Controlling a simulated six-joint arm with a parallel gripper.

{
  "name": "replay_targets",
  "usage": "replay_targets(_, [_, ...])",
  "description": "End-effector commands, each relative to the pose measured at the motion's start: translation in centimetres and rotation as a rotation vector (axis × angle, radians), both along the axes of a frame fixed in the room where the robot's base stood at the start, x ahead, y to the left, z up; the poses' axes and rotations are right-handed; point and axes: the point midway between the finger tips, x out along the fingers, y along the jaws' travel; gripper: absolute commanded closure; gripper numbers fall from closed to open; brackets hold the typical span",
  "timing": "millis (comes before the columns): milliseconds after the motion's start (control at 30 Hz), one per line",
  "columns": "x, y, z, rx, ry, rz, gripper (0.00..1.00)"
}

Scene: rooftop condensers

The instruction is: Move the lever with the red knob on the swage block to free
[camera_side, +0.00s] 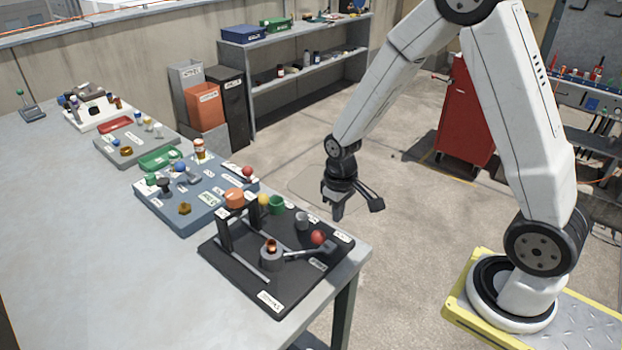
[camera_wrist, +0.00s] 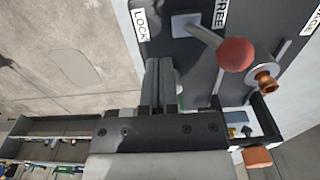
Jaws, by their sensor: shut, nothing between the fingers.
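The swage block is a dark board (camera_side: 225,250) at the near end of the bench. Its lever (camera_wrist: 206,34) carries a red knob (camera_wrist: 236,54), and the knob also shows in the side view (camera_side: 317,237). In the wrist view the lever slants from its pale base toward the lower right, passing below the FREE label (camera_wrist: 220,12). The LOCK label (camera_wrist: 140,25) lies left of the base. I cannot tell the lever's exact setting. My gripper (camera_side: 338,215) is shut and empty, apart from the knob. Its fingers (camera_wrist: 160,75) show left of the knob in the wrist view.
A copper-coloured fitting (camera_wrist: 264,81) sits close beside the knob in the wrist view. A dark upright frame with an orange knob (camera_side: 235,197) stands on the board's far side. A blue board (camera_side: 180,222) with another red knob (camera_side: 247,171) lies beyond.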

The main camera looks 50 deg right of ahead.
Motion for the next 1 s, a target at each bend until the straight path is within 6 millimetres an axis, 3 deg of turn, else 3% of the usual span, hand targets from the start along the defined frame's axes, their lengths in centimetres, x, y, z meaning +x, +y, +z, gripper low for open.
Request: replay_targets(1000, [0.0,0.0,5.3,0.0,-0.002,0.0,1.0])
